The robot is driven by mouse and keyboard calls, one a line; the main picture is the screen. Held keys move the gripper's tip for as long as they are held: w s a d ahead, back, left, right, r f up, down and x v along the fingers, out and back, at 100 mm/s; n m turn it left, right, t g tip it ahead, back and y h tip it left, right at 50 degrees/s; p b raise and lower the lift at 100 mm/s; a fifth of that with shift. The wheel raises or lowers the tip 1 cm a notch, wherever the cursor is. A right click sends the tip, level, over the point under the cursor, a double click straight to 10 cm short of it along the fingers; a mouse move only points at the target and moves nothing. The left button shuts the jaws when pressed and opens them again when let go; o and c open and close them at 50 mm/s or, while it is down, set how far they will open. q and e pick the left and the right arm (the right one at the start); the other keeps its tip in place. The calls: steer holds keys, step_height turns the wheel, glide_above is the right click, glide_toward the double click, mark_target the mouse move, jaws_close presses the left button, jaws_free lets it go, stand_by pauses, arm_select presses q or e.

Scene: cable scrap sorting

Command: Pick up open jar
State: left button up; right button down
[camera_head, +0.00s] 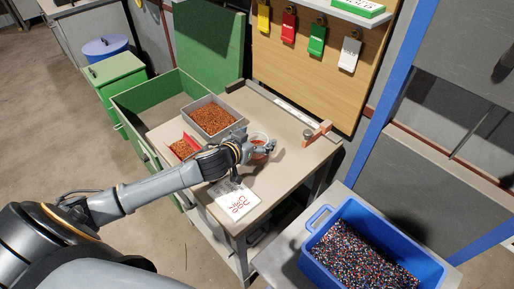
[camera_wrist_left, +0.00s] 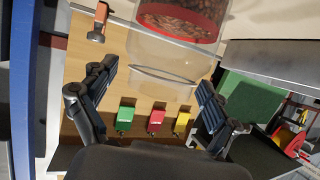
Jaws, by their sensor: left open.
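The open jar (camera_head: 259,138) is clear, with reddish-brown bits inside, and stands on the workbench (camera_head: 285,165). In the left wrist view the jar (camera_wrist_left: 172,50) shows upside down, with a red band and a clear, empty-looking part towards its rim. My left gripper (camera_head: 257,150) is right at the jar in the head view and partly covers it. In the left wrist view my left gripper (camera_wrist_left: 157,78) is open, with one finger on each side of the jar's clear part. Whether the fingers touch it cannot be told. My right gripper is not in view.
A grey bin of copper bits (camera_head: 236,113) and a smaller red-edged container (camera_head: 190,139) stand left of the jar. A white card with red marks (camera_head: 234,207) lies in front. An orange clamp-like tool (camera_head: 318,133) is to the right. A blue crate of granules (camera_head: 316,240) stands lower right.

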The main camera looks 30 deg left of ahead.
arm_select(q)
steer(key=shift+s, duration=0.1)
jaws_close()
stand_by(0.4)
